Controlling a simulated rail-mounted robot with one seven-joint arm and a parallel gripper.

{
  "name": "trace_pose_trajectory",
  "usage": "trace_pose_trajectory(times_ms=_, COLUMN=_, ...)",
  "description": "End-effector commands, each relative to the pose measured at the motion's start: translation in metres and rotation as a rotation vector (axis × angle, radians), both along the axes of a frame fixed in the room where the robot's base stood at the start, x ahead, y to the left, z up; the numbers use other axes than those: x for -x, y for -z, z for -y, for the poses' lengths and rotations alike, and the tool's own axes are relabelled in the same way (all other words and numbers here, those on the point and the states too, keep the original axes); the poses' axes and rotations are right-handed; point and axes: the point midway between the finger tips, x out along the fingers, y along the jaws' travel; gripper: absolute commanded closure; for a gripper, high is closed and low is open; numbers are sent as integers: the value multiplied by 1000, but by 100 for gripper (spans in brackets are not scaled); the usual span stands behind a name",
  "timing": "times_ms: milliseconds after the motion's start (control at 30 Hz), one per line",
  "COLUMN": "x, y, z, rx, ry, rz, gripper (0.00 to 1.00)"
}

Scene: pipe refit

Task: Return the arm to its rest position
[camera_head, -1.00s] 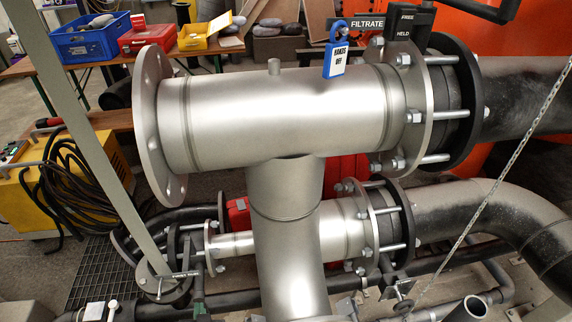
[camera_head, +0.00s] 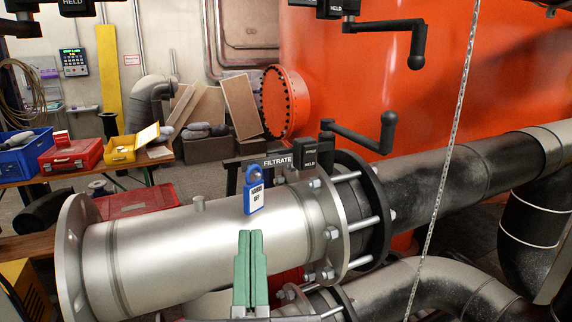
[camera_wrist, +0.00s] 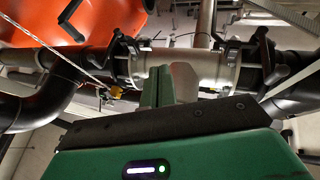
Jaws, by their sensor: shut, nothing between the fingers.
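My gripper (camera_head: 250,272) shows at the bottom middle of the head view, its green fingers pressed together and pointing up, with nothing between them. It appears in front of the large silver pipe (camera_head: 150,250), and I cannot tell the gap between them. In the wrist view the closed green fingers (camera_wrist: 157,88) stand in front of a pale pipe section with dark flanges (camera_wrist: 215,68). The green gripper body with a lit white-green bar fills the bottom of that view.
A blue padlock with a "HANDS OFF" tag (camera_head: 254,200) hangs by the FILTRATE sign (camera_head: 278,160). A black crank handle (camera_head: 370,137) juts out above the flange (camera_head: 335,230). A chain (camera_head: 445,165) hangs at right. An orange tank (camera_head: 500,80) stands behind. A bench with boxes (camera_head: 72,155) is at left.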

Motion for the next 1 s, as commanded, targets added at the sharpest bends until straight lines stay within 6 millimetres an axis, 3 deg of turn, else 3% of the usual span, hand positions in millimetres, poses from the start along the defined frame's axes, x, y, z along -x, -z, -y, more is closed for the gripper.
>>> trace_pose_trajectory(times_ms=33, x=29, y=-39, z=20, rx=4, ry=51, rz=72, gripper=100)
trace_pose_trajectory(times_ms=100, x=69, y=-83, z=43, rx=10, ry=119, rz=155, gripper=100)
trace_pose_trajectory(times_ms=133, x=61, y=-114, z=38, rx=10, ry=106, rz=136, gripper=100)
trace_pose_trajectory(times_ms=200, x=59, y=-154, z=37, rx=9, ry=101, rz=130, gripper=100)
trace_pose_trajectory(times_ms=600, x=58, y=-358, z=33, rx=3, ry=85, rz=127, gripper=100)
trace_pose_trajectory(times_ms=700, x=57, y=-400, z=32, rx=2, ry=82, rz=126, gripper=100)
trace_pose_trajectory(times_ms=800, x=57, y=-429, z=32, rx=1, ry=79, rz=126, gripper=100)
trace_pose_trajectory(times_ms=1000, x=57, y=-446, z=31, rx=1, ry=77, rz=125, gripper=100)
